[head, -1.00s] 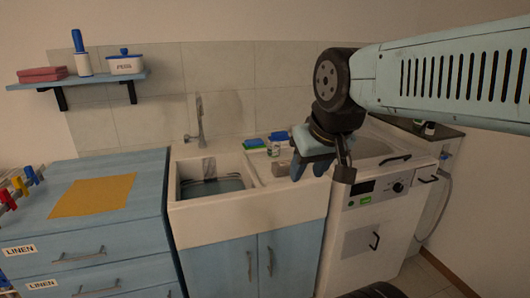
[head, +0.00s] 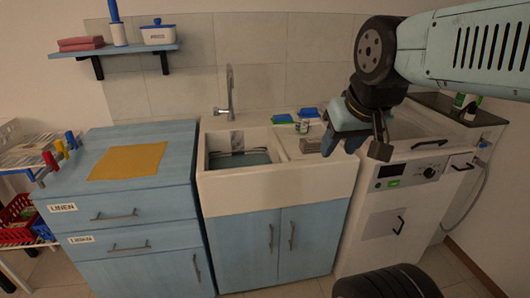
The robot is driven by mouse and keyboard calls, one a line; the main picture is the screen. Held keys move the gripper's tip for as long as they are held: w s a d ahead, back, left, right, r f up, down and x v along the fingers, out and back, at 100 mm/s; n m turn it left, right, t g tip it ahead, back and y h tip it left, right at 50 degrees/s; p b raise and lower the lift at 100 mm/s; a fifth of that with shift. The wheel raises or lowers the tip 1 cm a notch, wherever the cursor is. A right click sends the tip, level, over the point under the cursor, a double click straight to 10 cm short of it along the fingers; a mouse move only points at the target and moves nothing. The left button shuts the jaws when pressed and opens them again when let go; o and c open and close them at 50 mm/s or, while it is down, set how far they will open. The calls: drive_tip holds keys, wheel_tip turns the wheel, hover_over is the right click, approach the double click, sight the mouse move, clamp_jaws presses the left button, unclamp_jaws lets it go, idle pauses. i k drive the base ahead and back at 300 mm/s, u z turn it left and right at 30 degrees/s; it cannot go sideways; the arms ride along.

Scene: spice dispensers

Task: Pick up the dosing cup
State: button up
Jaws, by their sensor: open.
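My gripper (head: 342,146), with blue fingers, hangs over the right part of the white sink unit (head: 270,195), near its front edge. It points down and is open, and I see nothing between its fingers. A small pale cup-like item with some green (head: 302,127) stands on the drainboard to the left of my gripper and farther back. It may be the dosing cup, but it is too small to be sure. A grey-brown block (head: 310,146) lies just left of my fingers.
Blue and green items (head: 284,118) lie at the back of the drainboard. The sink basin (head: 240,160) and its tap (head: 229,95) are to the left. A blue cabinet (head: 125,205) bears an orange cloth (head: 128,161). A white washing machine (head: 385,220) stands at right.

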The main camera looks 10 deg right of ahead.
sight(302, 126)
drive_tip(key=u, duration=0.2)
drive_tip(key=i, duration=0.2)
drive_tip(key=u, duration=3.15)
drive_tip(key=k, duration=1.65)
drive_tip(key=z, duration=0.55)
